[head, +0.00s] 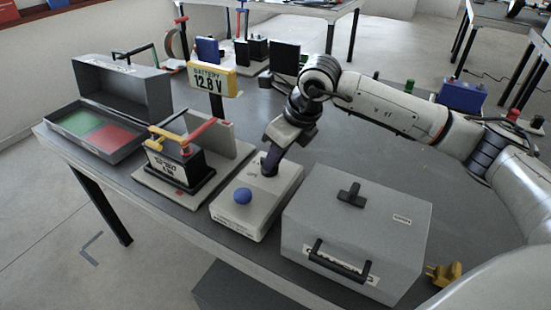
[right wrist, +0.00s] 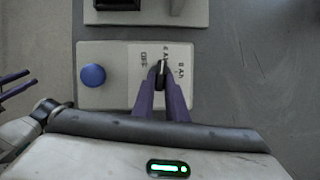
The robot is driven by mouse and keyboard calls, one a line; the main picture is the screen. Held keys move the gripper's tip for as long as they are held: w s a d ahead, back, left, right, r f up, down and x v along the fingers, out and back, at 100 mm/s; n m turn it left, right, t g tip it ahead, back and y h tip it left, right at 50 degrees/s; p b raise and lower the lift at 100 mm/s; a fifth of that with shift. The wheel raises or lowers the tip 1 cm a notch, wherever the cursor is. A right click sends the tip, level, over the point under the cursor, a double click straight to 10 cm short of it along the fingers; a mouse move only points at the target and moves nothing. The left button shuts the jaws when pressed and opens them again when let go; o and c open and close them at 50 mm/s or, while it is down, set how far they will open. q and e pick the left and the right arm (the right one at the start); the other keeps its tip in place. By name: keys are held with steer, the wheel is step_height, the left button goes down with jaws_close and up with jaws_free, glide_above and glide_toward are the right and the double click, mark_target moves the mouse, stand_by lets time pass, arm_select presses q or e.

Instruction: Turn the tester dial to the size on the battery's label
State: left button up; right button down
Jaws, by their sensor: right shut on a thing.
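The tester (head: 262,201) is a light box with a blue button (head: 243,196) and a black dial with a pale pointer (right wrist: 163,68). OFF and two size marks show around it; the pointer is between OFF and the right-hand mark, near the middle one. My right gripper (head: 269,163) is shut on the dial from above; its purple fingers (right wrist: 161,92) flank it in the right wrist view. The battery (head: 176,171) is black, upright on a stand left of the tester, its white label too small to read surely. My left gripper's apart purple fingers (right wrist: 15,86) show at the wrist view's left edge.
A grey case (head: 357,225) with handles stands close right of the tester. An open box (head: 100,130) with green and red compartments is at the left. Table behind the tester is mostly clear.

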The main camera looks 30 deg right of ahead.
steer(key=shift+m, duration=0.6)
steer(key=shift+h, duration=0.3)
steer(key=c, duration=1.8)
jaws_free()
steer(key=shift+o, duration=0.2)
steer(key=a+v, duration=0.1)
steer(key=v, duration=0.9)
steer(key=shift+d+r, duration=0.15)
steer(key=shift+d, duration=0.3)
steer(key=shift+s, duration=0.1)
